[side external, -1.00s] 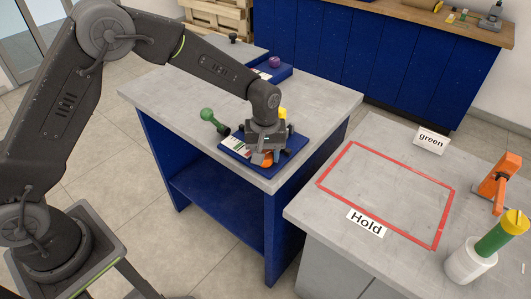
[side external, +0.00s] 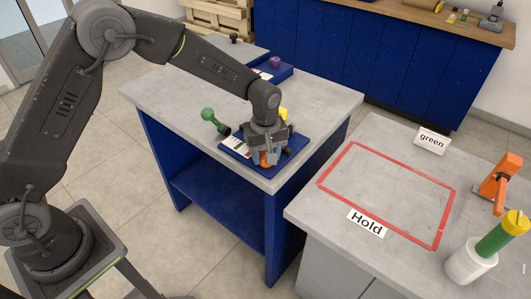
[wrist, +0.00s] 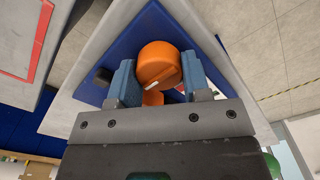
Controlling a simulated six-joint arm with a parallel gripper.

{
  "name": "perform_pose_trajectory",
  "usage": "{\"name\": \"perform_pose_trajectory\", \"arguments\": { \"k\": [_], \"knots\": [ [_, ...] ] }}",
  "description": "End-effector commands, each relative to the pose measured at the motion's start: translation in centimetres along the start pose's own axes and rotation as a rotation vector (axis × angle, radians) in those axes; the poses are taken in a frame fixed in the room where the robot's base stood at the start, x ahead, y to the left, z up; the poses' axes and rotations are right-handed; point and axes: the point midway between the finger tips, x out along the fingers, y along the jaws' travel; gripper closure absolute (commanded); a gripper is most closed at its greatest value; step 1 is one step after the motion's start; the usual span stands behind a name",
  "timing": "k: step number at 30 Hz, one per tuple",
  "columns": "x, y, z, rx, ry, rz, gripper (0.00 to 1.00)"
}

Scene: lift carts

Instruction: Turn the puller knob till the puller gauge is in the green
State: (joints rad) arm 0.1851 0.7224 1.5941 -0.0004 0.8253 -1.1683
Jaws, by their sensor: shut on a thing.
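An orange knob (wrist: 158,66) with a white pointer mark sits on a blue base plate (side external: 292,150) on the grey bench. My gripper (wrist: 160,80) is shut on it, one blue-grey finger on each side. In the side external view my gripper (side external: 265,155) points down over the plate and hides most of the knob, with a little orange showing beneath it. A white label lies on the plate beside my gripper. The gauge face is not readable in either view.
A green ball-ended handle (side external: 207,114) and a yellow part (side external: 283,113) stand close to my gripper. Another blue unit with a purple knob (side external: 274,62) is behind. The right table carries a red taped area marked "Hold" (side external: 367,223), a "green" sign (side external: 432,140), an orange tool (side external: 497,184) and a bottle (side external: 470,262).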

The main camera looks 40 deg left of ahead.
Motion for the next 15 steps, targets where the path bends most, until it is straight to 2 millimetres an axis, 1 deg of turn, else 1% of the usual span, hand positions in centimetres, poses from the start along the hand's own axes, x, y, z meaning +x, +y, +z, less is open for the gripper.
{"name": "perform_pose_trajectory", "arguments": {
  "k": [1, 9, 15],
  "knots": [
    [-0.06, 0.03, -0.06, 0.001, 0.002, 0.002, 0.55],
    [-0.03, 0.02, -0.04, 0.001, 0.001, 0.001, 0.31],
    [-0.03, 0.01, -0.02, 0.002, 0.001, 0.000, 0.31]
  ]
}}
